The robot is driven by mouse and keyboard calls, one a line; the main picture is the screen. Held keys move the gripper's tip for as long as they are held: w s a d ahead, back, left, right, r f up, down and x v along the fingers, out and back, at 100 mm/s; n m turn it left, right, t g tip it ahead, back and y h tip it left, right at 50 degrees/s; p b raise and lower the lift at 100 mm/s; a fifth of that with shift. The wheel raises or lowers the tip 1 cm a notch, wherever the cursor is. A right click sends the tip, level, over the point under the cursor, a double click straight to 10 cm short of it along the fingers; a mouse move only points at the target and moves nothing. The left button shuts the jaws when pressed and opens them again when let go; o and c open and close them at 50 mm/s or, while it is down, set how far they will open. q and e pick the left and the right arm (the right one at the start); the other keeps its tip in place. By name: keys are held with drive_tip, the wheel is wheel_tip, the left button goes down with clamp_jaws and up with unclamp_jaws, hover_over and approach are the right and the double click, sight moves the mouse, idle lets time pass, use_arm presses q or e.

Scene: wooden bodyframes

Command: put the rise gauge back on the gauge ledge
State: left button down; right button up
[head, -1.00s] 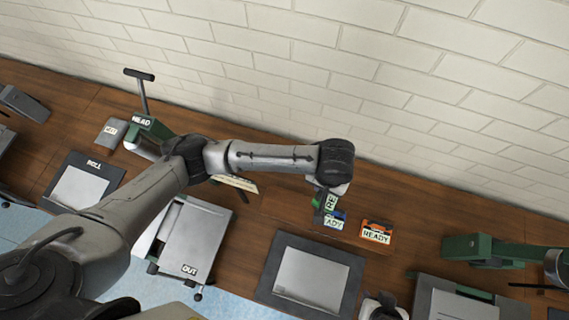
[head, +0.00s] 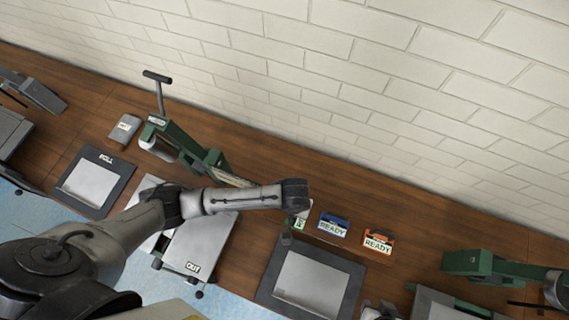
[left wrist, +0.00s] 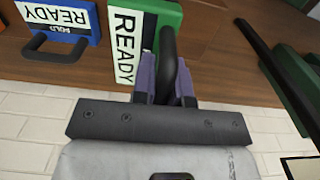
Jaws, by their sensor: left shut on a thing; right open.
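The green gauge with a white READY label (left wrist: 127,45) is in the left wrist view, its dark handle between the purple fingers of my left gripper (left wrist: 167,75). My left gripper is shut on that handle. In the head view the green gauge (head: 302,216) shows in part below the end of my left arm, left of the blue READY gauge (head: 333,227). The blue gauge also shows in the left wrist view (left wrist: 62,18). I cannot tell whether the green gauge touches the surface below it. My right gripper (head: 380,312) is only partly visible at the bottom edge, open.
An orange READY gauge (head: 378,241) stands right of the blue one. A dark-framed grey plate (head: 312,282) lies in front. Green machines stand at left (head: 180,140) and right (head: 470,262). A brick wall (head: 400,90) runs behind the wooden bench.

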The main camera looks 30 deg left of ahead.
use_arm(q)
drive_tip(key=shift+w+a+f, duration=0.25)
drive_tip(key=shift+a+f, duration=0.45)
drive_tip(key=shift+f, duration=0.4)
drive_tip(key=shift+w+a+f, duration=0.3)
drive_tip(key=shift+a+f, duration=0.35)
drive_tip(key=shift+f, duration=0.5)
drive_tip(key=shift+w+a+f, duration=0.25)
drive_tip(key=shift+a+f, duration=0.45)
drive_tip(key=shift+f, duration=0.4)
drive_tip(key=c, duration=1.1)
unclamp_jaws()
drive_tip(key=shift+f, duration=0.1)
wheel_tip(320, 180, up, 12)
drive_tip(key=shift+r+p, duration=0.1)
drive_tip(key=shift+p, duration=0.35)
